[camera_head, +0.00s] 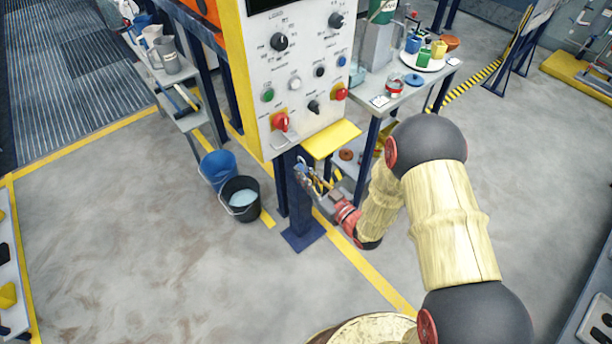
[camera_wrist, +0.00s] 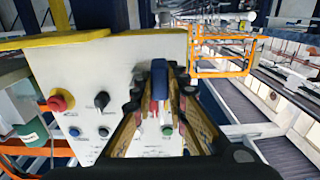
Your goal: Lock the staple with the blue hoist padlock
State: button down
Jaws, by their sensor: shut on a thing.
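My gripper (camera_head: 313,180) is low in front of the dark blue post, below the control panel, in the head view. In the wrist view its two fingers (camera_wrist: 163,95) are shut on a blue block-like thing, which I take to be the blue hoist padlock (camera_wrist: 160,76). In the head view a small blue patch shows at the fingertips; the shackle cannot be made out. A pale metal loop, possibly the staple (camera_head: 285,141), shows on the panel's lower edge below the red rotary switch (camera_head: 281,122). The padlock is apart from this loop.
The control panel (camera_head: 305,60) carries knobs and buttons. A yellow ledge (camera_head: 332,139) juts out beneath it, close above my gripper. A blue bucket (camera_head: 217,170) and a black bucket (camera_head: 240,198) stand left of the post. A grey shelf table (camera_head: 412,91) with containers stands behind right.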

jog(key=shift+b+x, duration=1.75)
jog(key=shift+x, duration=3.4)
jog(key=shift+f+b, duration=1.1)
jog(key=shift+f, duration=0.25)
jog(key=shift+w+d+r, duration=0.1)
jog(key=shift+w+d, duration=0.45)
jog(key=shift+d, duration=0.3)
jog(key=shift+w+d+r, duration=0.1)
jog(key=shift+w+d, duration=0.4)
jog(key=shift+d, duration=0.3)
jog(key=shift+f, duration=0.1)
jog(key=c, duration=2.4)
grip_release()
jog(key=shift+c, duration=1.1)
grip_shut()
